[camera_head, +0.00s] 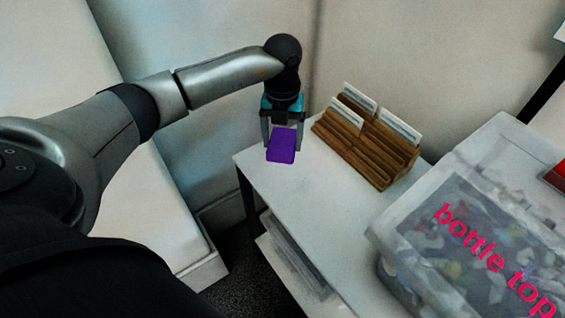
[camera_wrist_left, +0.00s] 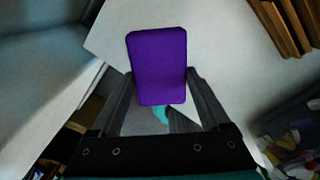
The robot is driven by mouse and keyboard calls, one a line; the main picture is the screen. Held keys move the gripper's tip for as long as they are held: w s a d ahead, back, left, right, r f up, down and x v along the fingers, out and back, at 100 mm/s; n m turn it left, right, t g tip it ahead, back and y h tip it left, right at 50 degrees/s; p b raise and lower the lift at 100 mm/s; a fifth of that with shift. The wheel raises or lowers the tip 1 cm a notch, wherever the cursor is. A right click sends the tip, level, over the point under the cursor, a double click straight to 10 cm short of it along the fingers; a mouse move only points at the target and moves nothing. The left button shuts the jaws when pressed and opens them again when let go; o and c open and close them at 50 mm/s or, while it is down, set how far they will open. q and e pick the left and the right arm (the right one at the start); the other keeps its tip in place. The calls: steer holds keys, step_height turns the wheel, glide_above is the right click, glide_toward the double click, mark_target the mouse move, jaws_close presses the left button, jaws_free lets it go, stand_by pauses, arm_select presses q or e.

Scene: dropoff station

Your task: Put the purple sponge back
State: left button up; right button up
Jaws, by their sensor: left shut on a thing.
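The purple sponge (camera_head: 282,147) is a small block between the fingers of my left gripper (camera_head: 282,138), over the far left corner of the white table (camera_head: 290,185). My left gripper is shut on it. In the left wrist view the sponge (camera_wrist_left: 157,66) sticks out past the fingertips of my left gripper (camera_wrist_left: 158,85). I cannot tell whether the sponge touches the table top. A small teal patch (camera_wrist_left: 161,114) shows below the sponge in the left wrist view. My right gripper is not in view.
A wooden rack (camera_head: 366,140) with white cards stands right of the gripper. A clear bin (camera_head: 450,215) marked "bottle top" stands at the front right. The table is bare between the sponge and the bin. A wall rises behind the table.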

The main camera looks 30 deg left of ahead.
mark_target(283, 142)
arm_select(q)
step_height(283, 142, down, 8)
steer(key=shift+r+b, duration=0.1)
steer(key=shift+b, duration=0.55)
steer(key=shift+r, duration=0.1)
steer(key=o, duration=1)
steer(key=shift+o, duration=0.2)
steer(key=shift+w+r, duration=0.1)
steer(key=shift+r, duration=0.2)
step_height(283, 142, up, 11)
steer(key=shift+r+p, duration=0.2)
steer(key=shift+p, duration=1)
